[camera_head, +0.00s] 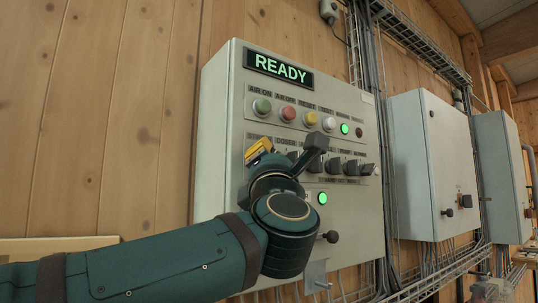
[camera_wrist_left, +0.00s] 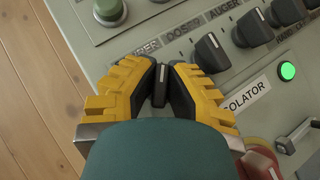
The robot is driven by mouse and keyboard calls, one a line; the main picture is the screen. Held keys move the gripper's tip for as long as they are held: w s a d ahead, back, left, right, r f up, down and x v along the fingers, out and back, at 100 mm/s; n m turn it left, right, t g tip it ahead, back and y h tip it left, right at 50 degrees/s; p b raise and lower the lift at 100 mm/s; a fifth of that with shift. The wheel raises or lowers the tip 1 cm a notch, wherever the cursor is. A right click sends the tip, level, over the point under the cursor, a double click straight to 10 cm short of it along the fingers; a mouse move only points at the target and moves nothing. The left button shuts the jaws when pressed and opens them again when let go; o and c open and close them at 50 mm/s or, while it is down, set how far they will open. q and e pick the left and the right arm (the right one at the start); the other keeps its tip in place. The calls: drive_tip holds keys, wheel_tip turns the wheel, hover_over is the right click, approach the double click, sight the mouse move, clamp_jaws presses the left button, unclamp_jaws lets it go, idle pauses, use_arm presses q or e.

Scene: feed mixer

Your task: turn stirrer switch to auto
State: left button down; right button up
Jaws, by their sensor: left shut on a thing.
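The stirrer switch appears to be the black rotary knob (camera_wrist_left: 160,85) between my fingers in the wrist view. It is the leftmost knob in its row, and its label above is partly covered, showing only a last part ending in "ER". My left gripper (camera_wrist_left: 160,78), with yellow-padded fingers, is shut on this knob, one finger on each side. In the head view my left gripper (camera_head: 282,160) is at the left end of the switch row and hides the knob. I cannot tell which position its pointer marks. My right gripper is not in view.
The grey control panel (camera_head: 225,130) has a "READY" display (camera_head: 278,67) and a row of coloured buttons (camera_head: 288,113) above. More black knobs (camera_wrist_left: 210,52) sit close to the right. A lit green lamp (camera_wrist_left: 287,71) is near an "ISOLATOR" label. Other grey cabinets (camera_head: 430,160) stand right.

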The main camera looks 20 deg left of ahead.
use_arm(q)
drive_tip(key=shift+r+m+h+p, duration=0.1)
drive_tip(key=shift+m+h+p, duration=0.5)
drive_tip(key=shift+m, duration=0.5)
drive_tip(key=c, duration=1)
unclamp_jaws()
drive_tip(key=shift+h, duration=0.3)
drive_tip(key=v, duration=1.2)
drive_tip(key=shift+s+r, duration=0.1)
drive_tip(key=shift+s, duration=0.05)
